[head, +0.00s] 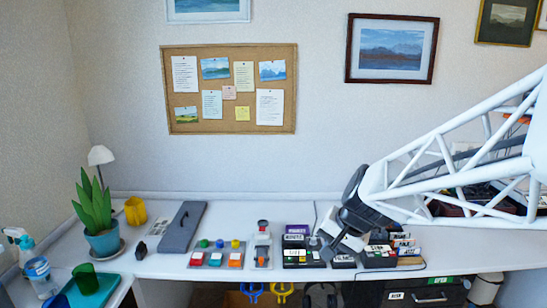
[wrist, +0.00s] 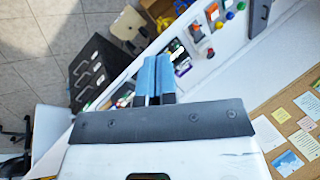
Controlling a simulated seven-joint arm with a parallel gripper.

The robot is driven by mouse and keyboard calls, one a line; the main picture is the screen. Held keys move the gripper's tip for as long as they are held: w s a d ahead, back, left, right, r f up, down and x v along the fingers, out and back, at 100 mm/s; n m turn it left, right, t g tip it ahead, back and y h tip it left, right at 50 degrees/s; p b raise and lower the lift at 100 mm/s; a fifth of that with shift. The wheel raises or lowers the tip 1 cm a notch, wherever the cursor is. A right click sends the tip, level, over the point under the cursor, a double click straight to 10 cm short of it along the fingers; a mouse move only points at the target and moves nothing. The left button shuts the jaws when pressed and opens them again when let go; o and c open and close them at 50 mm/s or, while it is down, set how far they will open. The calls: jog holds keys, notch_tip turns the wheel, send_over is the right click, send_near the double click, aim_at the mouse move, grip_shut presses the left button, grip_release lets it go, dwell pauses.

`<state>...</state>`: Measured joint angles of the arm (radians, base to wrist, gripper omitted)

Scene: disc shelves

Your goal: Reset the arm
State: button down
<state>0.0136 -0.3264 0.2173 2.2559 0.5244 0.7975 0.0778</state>
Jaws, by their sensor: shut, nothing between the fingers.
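My gripper (wrist: 155,62) shows in the wrist view as two blue fingers side by side, shut with nothing between them. The fingers point away from the camera, over the edge of the white desk. In the head view my white truss arm reaches in from the right, and its dark wrist joint is above the right-middle of the desk. My gripper's fingertips are hard to make out there, close to the small black boxes with labels (head: 296,242). I cannot tell whether they touch anything.
The white desk (head: 160,264) holds a potted plant (head: 96,212), a yellow mug (head: 135,210), a long grey case (head: 183,227) and panels with coloured buttons (head: 215,255). A corkboard (head: 230,88) hangs on the wall behind. Open air lies above the desk's left half.

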jog(key=s+d+n+h, duration=0.2)
jog(key=s+d, duration=0.1)
jog(key=s, duration=0.7)
jog(key=s+d+r+n+h, duration=0.1)
jog(key=s+d+n+h, duration=0.1)
jog(key=s, duration=0.8)
jog(key=shift+s+d+n, duration=0.15)
jog(key=shift+d+n, duration=0.15)
jog(key=shift+d, duration=0.25)
